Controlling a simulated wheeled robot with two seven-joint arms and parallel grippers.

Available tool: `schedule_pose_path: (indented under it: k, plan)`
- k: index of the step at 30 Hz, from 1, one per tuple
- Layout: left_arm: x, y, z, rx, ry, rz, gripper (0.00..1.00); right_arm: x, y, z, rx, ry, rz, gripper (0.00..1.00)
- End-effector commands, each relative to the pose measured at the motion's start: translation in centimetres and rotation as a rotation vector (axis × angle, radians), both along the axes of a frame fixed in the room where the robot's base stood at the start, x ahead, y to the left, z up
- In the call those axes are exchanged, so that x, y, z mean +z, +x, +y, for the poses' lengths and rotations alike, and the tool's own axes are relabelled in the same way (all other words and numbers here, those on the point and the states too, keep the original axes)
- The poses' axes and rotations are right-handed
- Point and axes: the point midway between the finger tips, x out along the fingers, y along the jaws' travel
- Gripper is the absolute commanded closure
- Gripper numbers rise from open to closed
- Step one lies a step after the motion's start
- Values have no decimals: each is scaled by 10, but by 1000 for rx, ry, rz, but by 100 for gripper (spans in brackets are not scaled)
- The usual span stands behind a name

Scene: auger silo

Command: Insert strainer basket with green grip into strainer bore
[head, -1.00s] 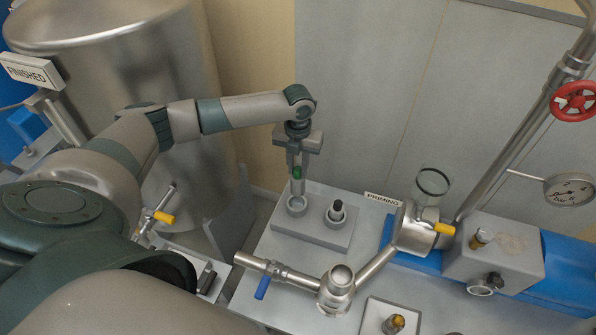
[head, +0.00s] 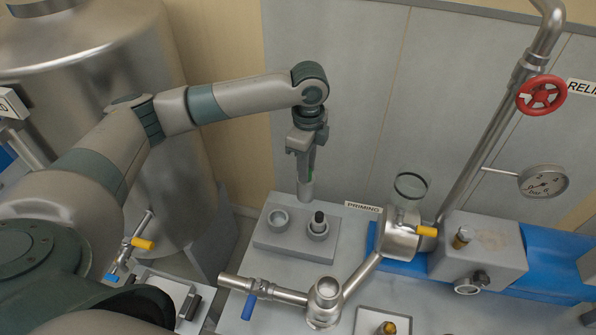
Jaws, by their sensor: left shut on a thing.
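My left gripper (head: 306,166) points down and is shut on the strainer basket with green grip (head: 305,190). Only a sliver of green shows between the fingers; the grey metal basket hangs upright below them, behind the two-socket block. The left socket (head: 278,219) of the block is empty. The strainer bore (head: 326,286) appears to be the round open top of the steel Y-shaped pipe fitting, nearer to me and below the basket in the picture. My right gripper is not in view.
A second insert with black grip (head: 319,218) stands in the right socket of the grey block (head: 284,243). A blue-handled valve (head: 249,306) and a yellow-handled sight-glass pot (head: 403,236) flank the bore. A red handwheel (head: 541,95) stands at right.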

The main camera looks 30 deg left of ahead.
Motion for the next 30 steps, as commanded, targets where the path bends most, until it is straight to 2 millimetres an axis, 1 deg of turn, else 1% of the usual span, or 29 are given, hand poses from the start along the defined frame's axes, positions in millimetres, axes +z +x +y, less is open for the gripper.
schedule_pose_path:
  k: [1, 6, 15, 24, 30]
  plan:
    - [7, -2, -5, 63, -1, -3, 98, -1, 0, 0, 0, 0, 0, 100]
    - [30, -11, -18, 320, -2, -3, 98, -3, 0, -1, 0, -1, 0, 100]
    - [67, -32, -37, 773, -2, -3, 98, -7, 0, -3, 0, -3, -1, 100]
    - [99, -56, -48, 1217, -3, -2, 98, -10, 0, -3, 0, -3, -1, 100]
    - [113, -68, -50, 1429, -2, -1, 98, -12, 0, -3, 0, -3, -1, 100]
